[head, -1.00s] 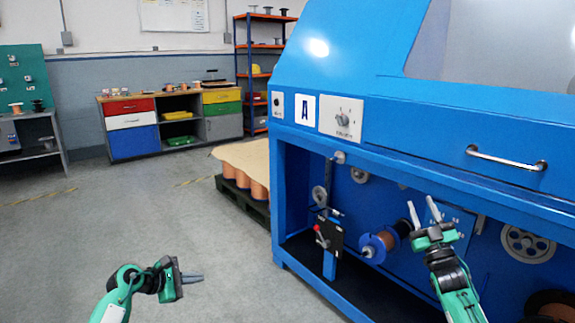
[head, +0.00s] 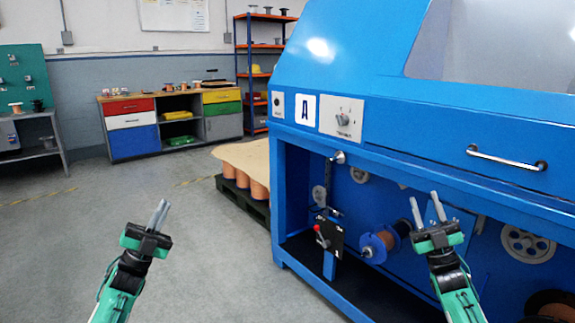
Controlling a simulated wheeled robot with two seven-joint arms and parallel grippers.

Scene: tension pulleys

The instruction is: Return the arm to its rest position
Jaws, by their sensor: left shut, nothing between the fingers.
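My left gripper (head: 159,215) is over the open grey floor at the lower left of the head view. Its fingers point up and lie together, with nothing between them. My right gripper (head: 425,211) is in front of the blue machine (head: 300,200) at the right. Its two fingers are spread apart and empty. Inside the machine's open lower bay, a copper-coloured spool with blue flanges (head: 384,243) sits behind and to the left of my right gripper. A black plate with a red knob (head: 328,236) stands further left in the bay.
A pallet (head: 243,199) with copper spools under a brown sheet stands left of the machine. A workbench with coloured drawers (head: 130,122) and a tall shelf (head: 258,72) stand at the back. A grey table (head: 35,135) is at the far left. The floor between is clear.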

